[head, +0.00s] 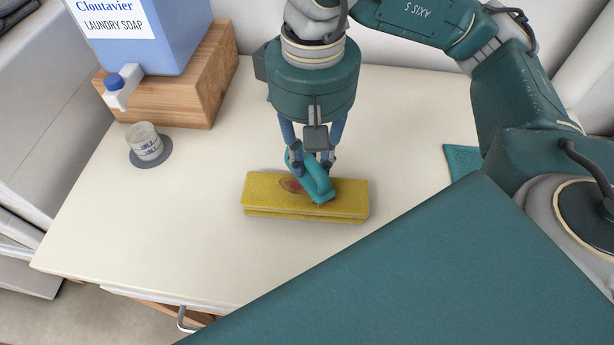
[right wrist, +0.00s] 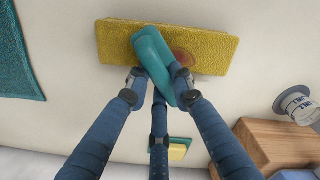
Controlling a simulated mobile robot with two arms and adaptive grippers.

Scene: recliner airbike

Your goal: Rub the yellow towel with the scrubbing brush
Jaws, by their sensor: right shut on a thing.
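A folded yellow towel (head: 345,200) lies on the cream table in the middle of the head view, with a reddish-brown stain (head: 291,184) on its top. My right gripper (head: 312,168) is above the towel and shut on a teal scrubbing brush (head: 320,184). The brush is over the towel beside the stain; I cannot tell if its bristles press on the cloth. In the right wrist view the towel (right wrist: 115,42), the stain (right wrist: 184,58) and the brush (right wrist: 151,52) also show. My left gripper is not in view.
A blue laundry soap container (head: 165,35) with a tap stands on a wooden block (head: 190,100) at the back left. A clear measuring cup (head: 145,142) stands on a grey round mat (head: 150,160). A teal cloth (head: 462,160) lies at right. The table left of the towel is clear.

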